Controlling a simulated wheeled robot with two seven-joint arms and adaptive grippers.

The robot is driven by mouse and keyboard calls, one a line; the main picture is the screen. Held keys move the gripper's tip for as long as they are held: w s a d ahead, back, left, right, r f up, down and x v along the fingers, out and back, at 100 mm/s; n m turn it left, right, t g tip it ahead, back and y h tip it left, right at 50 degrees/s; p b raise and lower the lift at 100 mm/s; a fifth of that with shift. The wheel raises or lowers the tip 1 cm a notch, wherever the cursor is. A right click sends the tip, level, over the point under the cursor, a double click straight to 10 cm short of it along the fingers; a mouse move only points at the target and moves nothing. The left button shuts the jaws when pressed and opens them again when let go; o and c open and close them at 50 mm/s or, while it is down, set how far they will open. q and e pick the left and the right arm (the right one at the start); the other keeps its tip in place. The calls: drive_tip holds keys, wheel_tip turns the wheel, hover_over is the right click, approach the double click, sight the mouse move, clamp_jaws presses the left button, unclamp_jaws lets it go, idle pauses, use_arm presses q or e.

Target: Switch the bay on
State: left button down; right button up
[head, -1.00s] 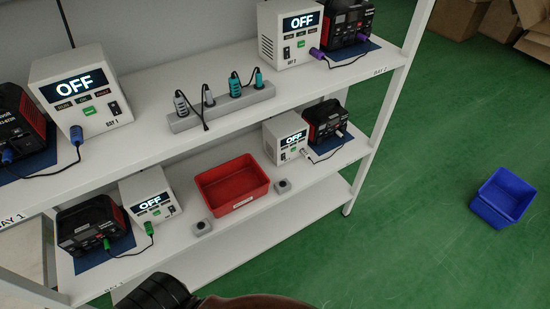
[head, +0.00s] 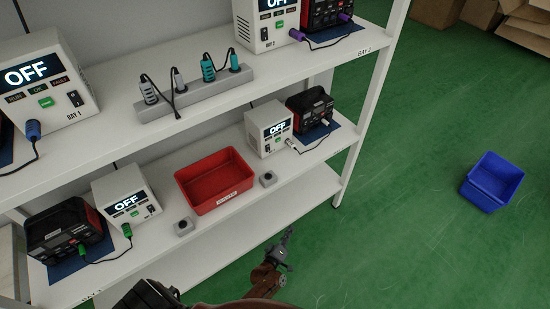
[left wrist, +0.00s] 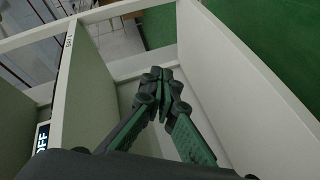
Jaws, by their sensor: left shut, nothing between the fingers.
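Four bays' white power units all read OFF. The BAY 1 unit (head: 43,85) is on the upper shelf at left, with a black rocker switch (head: 75,98) and a green button. The upper right unit (head: 265,22) has a switch too. The lower left unit (head: 127,197) and lower right unit (head: 268,130) stand on the shelf below. Plugged leads run from them to black-and-red devices. My left gripper (head: 285,237) is shut and empty, in front of the shelves, apart from every unit. Its closed fingers also show in the left wrist view (left wrist: 160,75). My right gripper is out of view.
A red bin (head: 215,182) and two small grey boxes (head: 183,227) sit on the lower shelf. A power strip (head: 195,95) with plugs lies on the upper shelf. A blue bin (head: 491,183) is on the green floor, which is otherwise clear near it.

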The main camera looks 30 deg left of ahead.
use_arm(q)
drive_tip(key=w+a+r+n+t+y+b, duration=0.1)
drive_tip(key=w+r+n+t+y, duration=0.15)
drive_tip(key=w+r+n, duration=0.4)
drive_tip(key=w+a+r+n+t+y+b, duration=0.1)
drive_tip(key=w+r+n+y, duration=0.15)
drive_tip(key=r, duration=0.75)
drive_tip(key=a+r+n+g+y+b, duration=0.1)
drive_tip(key=r+n+g+y, duration=0.3)
drive_tip(key=n, duration=0.9)
drive_tip(key=a+r+n+g+y+b, duration=0.2)
drive_tip(key=r+n+g+y, duration=0.3)
drive_tip(key=n, duration=0.9)
wheel_tip(320, 180, up, 4)
drive_tip(key=g, duration=0.4)
drive_tip(key=shift+a, duration=0.3)
drive_tip(key=shift+f, duration=0.1)
